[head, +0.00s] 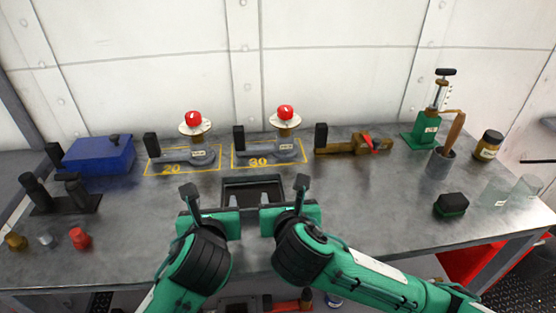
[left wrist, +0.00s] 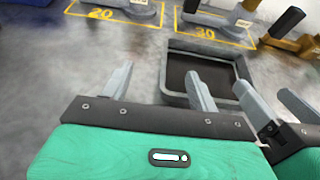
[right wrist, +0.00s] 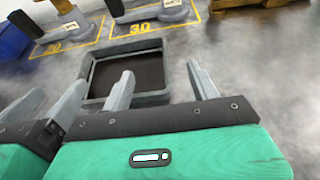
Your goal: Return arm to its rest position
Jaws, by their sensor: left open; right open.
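My left gripper (head: 215,201) is open and empty above the front middle of the metal bench (head: 130,215). Its two grey fingers stand apart in the left wrist view (left wrist: 158,88). My right gripper (head: 277,199) is open and empty close beside it on the right, and its spread fingers show in the right wrist view (right wrist: 160,88). Both grippers point toward a dark square tray (head: 282,182), which lies just beyond their fingers. The tray looks empty where it shows; its near side is partly hidden by the grippers in the head view.
Two grey devices with red knobs (head: 193,118) (head: 285,112) stand in yellow outlines marked 20 and 30. A blue box (head: 98,154) is left; a brass tool (head: 352,144), green press (head: 424,130) and black-green block (head: 451,204) are right. Bench space beside the arms is clear.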

